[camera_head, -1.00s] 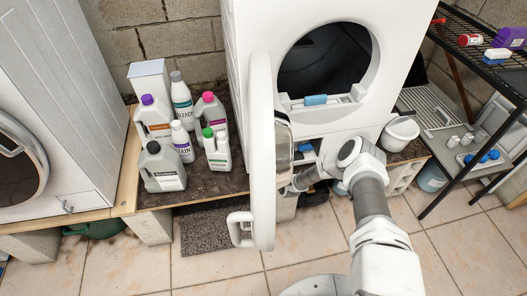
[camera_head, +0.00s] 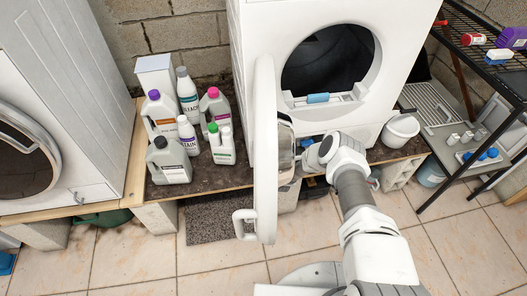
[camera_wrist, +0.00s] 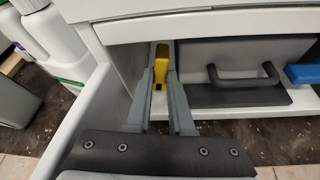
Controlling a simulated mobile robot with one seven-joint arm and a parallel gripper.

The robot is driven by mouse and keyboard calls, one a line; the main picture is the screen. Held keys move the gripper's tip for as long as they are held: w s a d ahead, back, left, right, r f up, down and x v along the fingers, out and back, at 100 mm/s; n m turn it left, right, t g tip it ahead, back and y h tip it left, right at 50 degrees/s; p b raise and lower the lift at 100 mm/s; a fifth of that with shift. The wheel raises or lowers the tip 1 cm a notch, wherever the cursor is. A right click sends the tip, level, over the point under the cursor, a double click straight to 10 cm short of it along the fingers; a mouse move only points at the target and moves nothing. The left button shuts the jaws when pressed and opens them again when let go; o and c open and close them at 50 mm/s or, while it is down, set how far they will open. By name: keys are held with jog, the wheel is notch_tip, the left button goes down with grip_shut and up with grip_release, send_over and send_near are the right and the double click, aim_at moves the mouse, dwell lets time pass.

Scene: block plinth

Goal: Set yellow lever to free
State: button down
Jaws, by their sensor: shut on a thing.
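The yellow lever (camera_wrist: 161,62) shows in the wrist view, in a recess low on the front of the white machine (camera_head: 395,50). My gripper (camera_wrist: 161,72) is shut on the lever, with a grey finger on each side of it. The lever's lower part sits between the fingers, and its upper part reaches up toward the panel edge. In the head view the lever and my fingertips are hidden behind the open round door and my arm.
The open door (camera_head: 265,150) stands just left of my arm. A black handle (camera_wrist: 242,88) and a blue part (camera_wrist: 303,74) are right of the lever. Several bottles (camera_head: 185,130) stand on the ledge at left.

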jog(key=c, duration=0.8)
grip_release()
